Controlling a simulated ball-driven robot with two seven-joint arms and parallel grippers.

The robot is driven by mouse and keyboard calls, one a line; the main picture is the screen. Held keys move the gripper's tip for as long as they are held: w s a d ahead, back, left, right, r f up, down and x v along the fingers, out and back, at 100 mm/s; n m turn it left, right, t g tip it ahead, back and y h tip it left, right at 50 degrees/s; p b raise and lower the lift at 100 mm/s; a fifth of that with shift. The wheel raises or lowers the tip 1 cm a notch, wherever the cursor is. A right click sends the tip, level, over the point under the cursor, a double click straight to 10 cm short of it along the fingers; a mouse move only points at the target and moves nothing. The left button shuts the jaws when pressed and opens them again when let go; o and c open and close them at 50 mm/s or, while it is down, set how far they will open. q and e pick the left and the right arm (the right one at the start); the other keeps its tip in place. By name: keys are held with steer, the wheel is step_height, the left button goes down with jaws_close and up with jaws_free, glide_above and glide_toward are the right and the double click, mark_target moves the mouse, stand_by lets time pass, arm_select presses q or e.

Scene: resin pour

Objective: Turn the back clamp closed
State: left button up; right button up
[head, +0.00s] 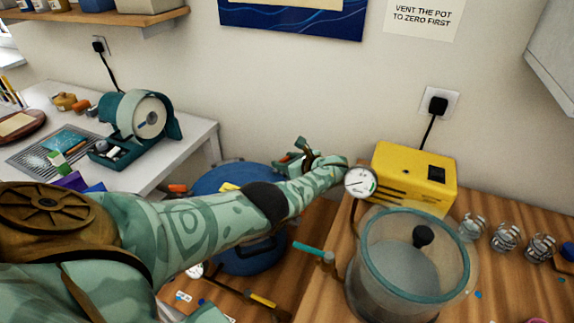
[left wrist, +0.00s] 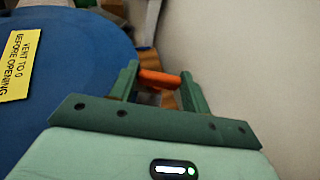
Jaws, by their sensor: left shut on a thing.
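The blue pot lid (head: 218,180) shows behind my left arm in the head view, and its blue top (left wrist: 65,80) fills the left of the left wrist view. My left gripper (head: 292,158) reaches over to the far side of the pot. In the left wrist view my left gripper (left wrist: 158,76) has its green fingers on either side of an orange clamp handle (left wrist: 157,79), shut on it. Another orange clamp handle (head: 177,188) shows at the pot's left edge.
A clear chamber (head: 365,270), a round gauge (head: 360,181) and a yellow pump (head: 415,170) stand close right of my arm. Several small jars (head: 505,237) stand farther right. The wall is close behind the pot.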

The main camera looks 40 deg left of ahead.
arm_select(q)
steer(key=shift+r, duration=0.2)
steer(key=o, duration=1)
steer(key=shift+a+f, duration=0.1)
